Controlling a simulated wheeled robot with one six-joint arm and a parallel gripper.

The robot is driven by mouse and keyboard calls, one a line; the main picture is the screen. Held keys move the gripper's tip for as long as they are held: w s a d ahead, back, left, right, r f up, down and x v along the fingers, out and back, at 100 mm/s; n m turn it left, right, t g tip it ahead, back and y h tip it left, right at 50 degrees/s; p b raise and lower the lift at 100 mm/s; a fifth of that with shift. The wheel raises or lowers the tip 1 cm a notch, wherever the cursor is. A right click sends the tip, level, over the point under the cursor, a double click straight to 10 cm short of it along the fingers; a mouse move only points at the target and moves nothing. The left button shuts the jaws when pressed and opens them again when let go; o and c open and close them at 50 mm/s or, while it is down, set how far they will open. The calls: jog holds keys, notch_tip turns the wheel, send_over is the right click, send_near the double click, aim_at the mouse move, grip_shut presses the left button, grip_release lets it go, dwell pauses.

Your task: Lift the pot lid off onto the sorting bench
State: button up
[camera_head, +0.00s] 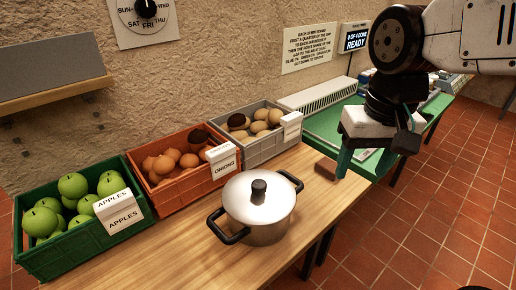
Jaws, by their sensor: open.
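A steel pot (262,228) with two black side handles stands on the wooden bench (150,262). Its shiny lid (240,192) rests on it, with a black knob (258,190) upright in the middle. My gripper (363,164) hangs to the right of the pot and beyond the bench's right end, clear of the lid. Its teal fingers point down and are apart, with nothing seen between them. Which surface is called the sorting bench is not labelled.
Crates of apples (75,245), onions (188,203) and potatoes (262,143) line the wall behind the pot. A small brown block (325,168) is near the bench's right end. A green-topped table (322,124) stands beyond. The bench front left of the pot is bare.

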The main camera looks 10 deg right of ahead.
jog(key=w+a+f, duration=0.2)
jog(key=w+a, duration=0.4)
jog(key=a, duration=0.1)
jog(key=m, duration=0.1)
send_over(259, 184)
jog(key=f, duration=0.3)
jog(key=shift+d+f+g, duration=0.25)
jog(key=shift+d+g, duration=0.05)
jog(key=shift+g, duration=0.1)
jog(key=shift+w+a+f, duration=0.1)
jog(key=shift+a+f, duration=0.1)
jog(key=shift+a, duration=0.1)
jog(key=shift+f, duration=0.35)
notch_tip(259, 184, down, 7)
jog(key=shift+r, duration=0.1)
jog(key=c, duration=1.2)
